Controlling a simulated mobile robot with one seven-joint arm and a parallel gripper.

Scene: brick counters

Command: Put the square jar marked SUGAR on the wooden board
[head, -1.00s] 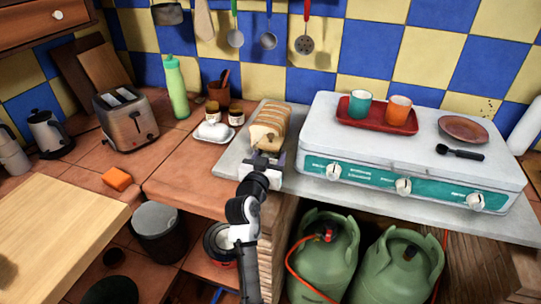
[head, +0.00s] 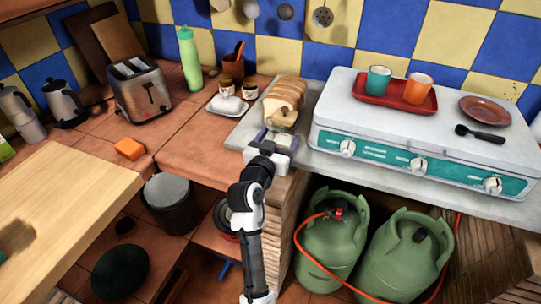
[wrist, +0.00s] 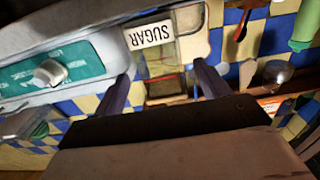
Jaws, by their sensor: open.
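The SUGAR label (wrist: 152,34) shows upside down in the wrist view, on a pale, see-through square jar (wrist: 190,46) beyond my fingertips. In the head view a small brown-topped thing (head: 283,117) stands at the near end of the bread; it may be this jar, but its label is hidden there. My gripper (head: 272,138) is open at the front of the grey slab, just before that thing. Its two fingers also show apart in the wrist view (wrist: 162,84), with nothing clearly held. A large light wooden board (head: 70,190) lies at the lower left.
A bread loaf (head: 287,92) lies behind my gripper. The white stove (head: 430,125) stands to its right. A white dish (head: 227,107), an orange sponge (head: 129,149) and a toaster (head: 140,90) are to the left. The wooden board's visible top is mostly clear.

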